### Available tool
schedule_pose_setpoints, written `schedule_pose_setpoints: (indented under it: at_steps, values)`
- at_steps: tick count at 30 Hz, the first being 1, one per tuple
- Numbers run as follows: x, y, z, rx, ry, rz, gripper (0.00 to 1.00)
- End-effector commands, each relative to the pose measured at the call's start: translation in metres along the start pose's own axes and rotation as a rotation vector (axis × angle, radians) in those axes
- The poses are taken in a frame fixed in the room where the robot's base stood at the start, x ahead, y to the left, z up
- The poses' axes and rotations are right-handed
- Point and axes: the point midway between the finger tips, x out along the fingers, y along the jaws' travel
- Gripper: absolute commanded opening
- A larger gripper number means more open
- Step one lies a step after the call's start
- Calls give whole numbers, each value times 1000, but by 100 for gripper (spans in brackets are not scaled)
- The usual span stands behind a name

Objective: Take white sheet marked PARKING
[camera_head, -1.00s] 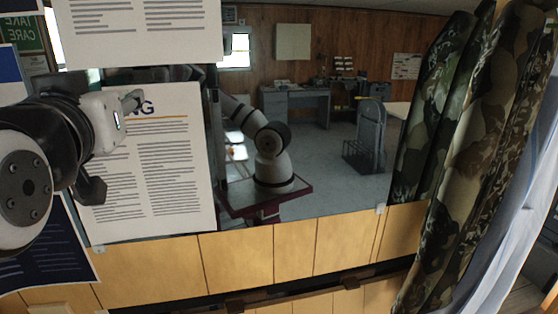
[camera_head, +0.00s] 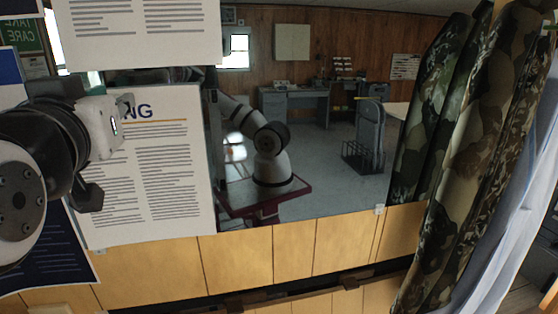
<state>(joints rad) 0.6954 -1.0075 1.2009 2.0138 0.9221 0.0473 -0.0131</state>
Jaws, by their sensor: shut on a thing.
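The white sheet (camera_head: 165,175) has blue heading letters ending in "NG", a thin orange line and grey text lines. It hangs upright in front of the mirror at left. My gripper (camera_head: 106,150) is at its left part and hides the start of the heading, so the whole word cannot be read. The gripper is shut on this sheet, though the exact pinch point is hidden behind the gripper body.
Another white sheet (camera_head: 140,35) hangs just above, and a dark blue sheet (camera_head: 50,245) lies lower left, partly behind my arm. The mirror (camera_head: 330,180) reflects the room and my arm. A camouflage curtain (camera_head: 470,150) hangs at right. Wood panelling (camera_head: 290,250) runs below.

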Motion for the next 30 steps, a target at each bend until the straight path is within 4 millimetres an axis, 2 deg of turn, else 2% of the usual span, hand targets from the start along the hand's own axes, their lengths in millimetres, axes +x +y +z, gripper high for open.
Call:
schedule_pose_setpoints:
  at_steps: [30]
  values:
    - [-35, 0, 0, 1, 0, -1, 0]
